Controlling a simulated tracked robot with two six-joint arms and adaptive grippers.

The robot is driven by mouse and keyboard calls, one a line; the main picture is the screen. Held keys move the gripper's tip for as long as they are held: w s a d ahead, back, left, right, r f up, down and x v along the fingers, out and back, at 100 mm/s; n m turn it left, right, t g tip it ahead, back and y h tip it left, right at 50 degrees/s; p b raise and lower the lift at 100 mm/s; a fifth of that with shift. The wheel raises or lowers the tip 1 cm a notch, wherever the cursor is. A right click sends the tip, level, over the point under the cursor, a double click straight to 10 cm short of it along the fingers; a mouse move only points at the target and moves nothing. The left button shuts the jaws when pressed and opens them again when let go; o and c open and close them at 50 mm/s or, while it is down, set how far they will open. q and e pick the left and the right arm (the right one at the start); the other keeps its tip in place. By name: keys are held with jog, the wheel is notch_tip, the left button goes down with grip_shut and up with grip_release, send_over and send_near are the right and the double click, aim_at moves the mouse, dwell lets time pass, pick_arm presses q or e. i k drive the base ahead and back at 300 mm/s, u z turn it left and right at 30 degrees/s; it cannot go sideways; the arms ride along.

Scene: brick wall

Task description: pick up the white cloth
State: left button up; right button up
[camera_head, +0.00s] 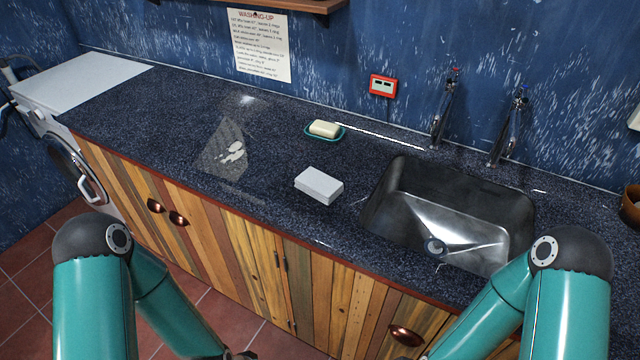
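A white, flat, block-shaped thing (319,185) lies on the dark speckled counter, left of the sink. It is the only thing here that could be the white cloth, perhaps folded, but its material cannot be told. Both of my teal arms come in from the lower corners and reach down past the bottom edge of the picture. Neither gripper shows, and nothing of mine touches the white thing.
The steel sink (452,214) is right of the white thing, with two taps (443,108) behind. Cream soap (324,128) sits in a teal dish further back. A pale patch with white blobs (232,152) is on the counter (130,115) at left. Wooden cupboards (255,245) stand below.

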aim_at(320, 186)
jog(key=z, duration=0.05)
jog(key=k, duration=0.5)
jog(key=z, duration=0.4)
jog(key=i, duration=0.8)
jog(key=u, duration=1.75)
jog(key=i, duration=0.3)
